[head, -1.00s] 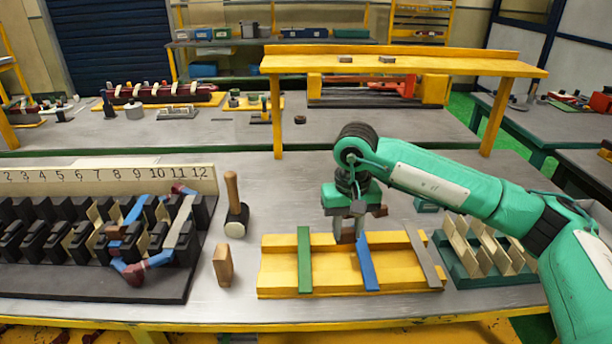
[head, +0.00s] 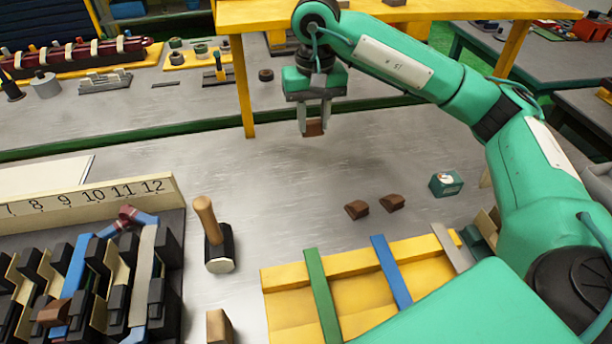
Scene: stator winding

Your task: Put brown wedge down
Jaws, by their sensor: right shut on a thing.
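My right gripper (head: 314,128) hangs fingers down above the back part of the grey workbench (head: 290,175). It is shut on a small brown wedge (head: 315,128), which shows between the fingertips, seemingly clear of the bench top. Two more brown wedges, a left one (head: 357,210) and a right one (head: 392,203), lie side by side on the bench, in front and to the right of the held one. My left gripper is not in view.
A yellow tray (head: 285,275) with green, blue and grey strips is in front. A mallet (head: 218,245), a wooden block (head: 219,328) and the black slotted stator (head: 170,240) are at left. A small green box (head: 446,183) is right. Bench around the held wedge is clear.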

